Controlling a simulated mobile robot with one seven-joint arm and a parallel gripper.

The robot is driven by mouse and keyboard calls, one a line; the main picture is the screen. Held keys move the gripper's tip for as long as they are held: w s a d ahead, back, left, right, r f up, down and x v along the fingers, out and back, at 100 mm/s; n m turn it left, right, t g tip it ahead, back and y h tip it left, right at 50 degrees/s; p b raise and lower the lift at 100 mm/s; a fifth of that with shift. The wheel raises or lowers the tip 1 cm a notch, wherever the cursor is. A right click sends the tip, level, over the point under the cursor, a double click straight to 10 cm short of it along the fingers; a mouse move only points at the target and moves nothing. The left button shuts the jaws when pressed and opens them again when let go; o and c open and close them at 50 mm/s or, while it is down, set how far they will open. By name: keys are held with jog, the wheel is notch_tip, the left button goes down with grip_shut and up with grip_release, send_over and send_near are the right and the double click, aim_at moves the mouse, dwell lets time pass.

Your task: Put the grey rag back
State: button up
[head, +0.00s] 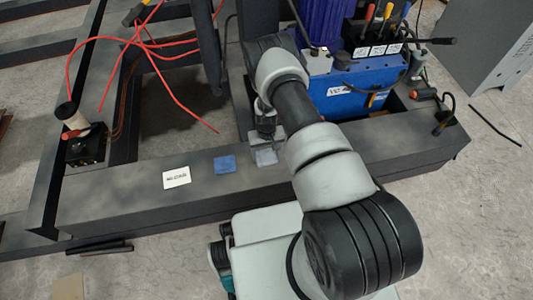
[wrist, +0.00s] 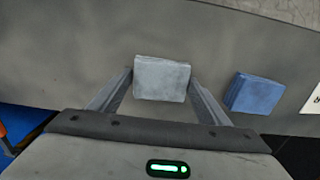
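The grey rag (head: 265,157) is a folded light-grey square lying on the dark beam, to the right of the blue rag (head: 225,164). In the wrist view the grey rag (wrist: 162,79) sits between the ends of my gripper's fingers (wrist: 162,84), and the blue rag (wrist: 254,93) lies to the right. My gripper (head: 268,135) points down over the beam at the grey rag. Its two fingers are spread, one on each side of the rag. I cannot tell whether they touch it.
A white label card (head: 177,177) lies left of the blue rag on the beam (head: 120,205). Red cables (head: 165,45) and a spool (head: 72,115) are at the left. The beam's left top is mostly clear.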

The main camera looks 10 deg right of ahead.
jog(key=shift+o, duration=1.3)
